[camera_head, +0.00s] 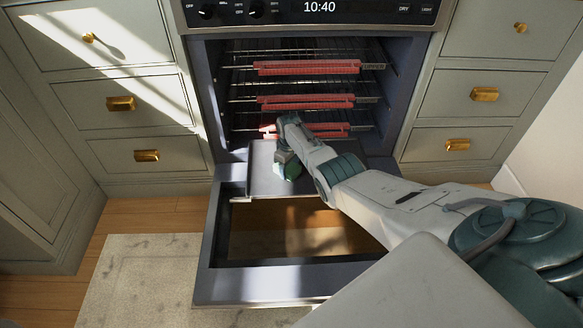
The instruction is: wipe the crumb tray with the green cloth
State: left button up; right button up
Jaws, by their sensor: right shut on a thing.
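The crumb tray (262,181) is a flat dark panel at the mouth of the open oven, just behind the lowered door. The green cloth (289,168) is a small bunched patch over the tray's middle. My right gripper (286,153) reaches in from the right and is shut on the cloth. The cloth appears to be at the tray's surface, but I cannot tell how firmly it touches. My right forearm hides the tray's right part. My left gripper is not in view.
The oven door (258,287) hangs open in front, with floor showing through its window. Wire racks with red edge guards (306,68) fill the oven above the tray. Drawers with brass handles (121,104) flank the oven. A pale rug (142,277) lies at lower left.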

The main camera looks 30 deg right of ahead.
notch_tip(320, 180, up, 6)
jog(key=p, duration=0.6)
notch_tip(320, 180, up, 3)
jog(key=p, duration=0.3)
jog(key=shift+r, duration=0.1)
dwell(0.4)
